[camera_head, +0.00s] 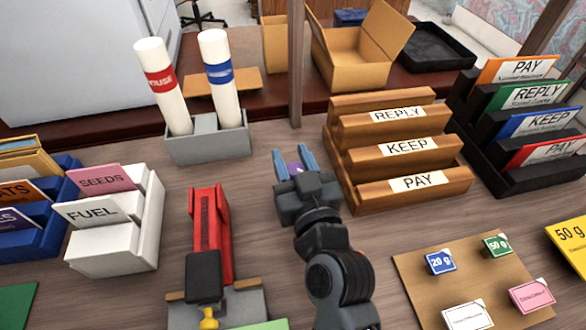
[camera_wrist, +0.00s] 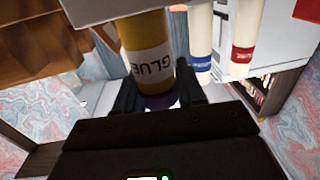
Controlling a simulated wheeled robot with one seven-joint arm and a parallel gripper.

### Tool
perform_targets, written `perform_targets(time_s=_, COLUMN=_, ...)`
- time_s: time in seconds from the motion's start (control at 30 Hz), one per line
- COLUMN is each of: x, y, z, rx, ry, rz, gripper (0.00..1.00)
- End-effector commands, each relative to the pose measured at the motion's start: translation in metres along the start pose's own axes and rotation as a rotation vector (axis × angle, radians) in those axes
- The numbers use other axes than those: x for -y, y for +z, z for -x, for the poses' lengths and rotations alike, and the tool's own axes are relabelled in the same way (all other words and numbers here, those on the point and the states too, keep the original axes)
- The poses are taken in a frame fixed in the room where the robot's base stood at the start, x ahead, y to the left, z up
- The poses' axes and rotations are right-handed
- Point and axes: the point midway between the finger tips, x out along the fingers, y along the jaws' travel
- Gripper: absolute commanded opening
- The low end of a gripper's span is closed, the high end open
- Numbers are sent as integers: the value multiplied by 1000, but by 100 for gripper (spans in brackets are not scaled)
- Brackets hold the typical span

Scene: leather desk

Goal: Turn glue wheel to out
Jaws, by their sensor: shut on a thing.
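A yellow glue stick (camera_wrist: 147,35) with a white GLUE label shows in the wrist view, its lettering upside down there. A purple wheel (camera_wrist: 158,102) is at its near end, between the dark fingers of my gripper (camera_wrist: 160,97). In the head view my gripper (camera_head: 294,163) is over the desk between the grey tube holder and the wooden rack. Its blue fingers are shut on the purple wheel, of which a small patch (camera_head: 294,168) shows. The yellow body is not visible in the head view. Which way the wheel is turned cannot be told.
The grey holder (camera_head: 208,147) with two white tubes stands at back left. The wooden REPLY/KEEP/PAY rack (camera_head: 345,192) is close on the right. A red tool (camera_head: 208,225) lies left of my arm. A brown board (camera_head: 460,275) with small blocks is at front right.

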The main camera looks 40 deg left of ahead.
Motion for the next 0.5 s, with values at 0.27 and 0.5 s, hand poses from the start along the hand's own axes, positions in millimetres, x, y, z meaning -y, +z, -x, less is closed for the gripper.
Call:
perform_targets(time_s=0.27, x=0, y=5, z=1, rx=-3, ry=-58, rz=4, gripper=8)
perform_targets(time_s=0.5, x=2, y=1, z=3, rx=-1, ry=-83, rz=8, gripper=8)
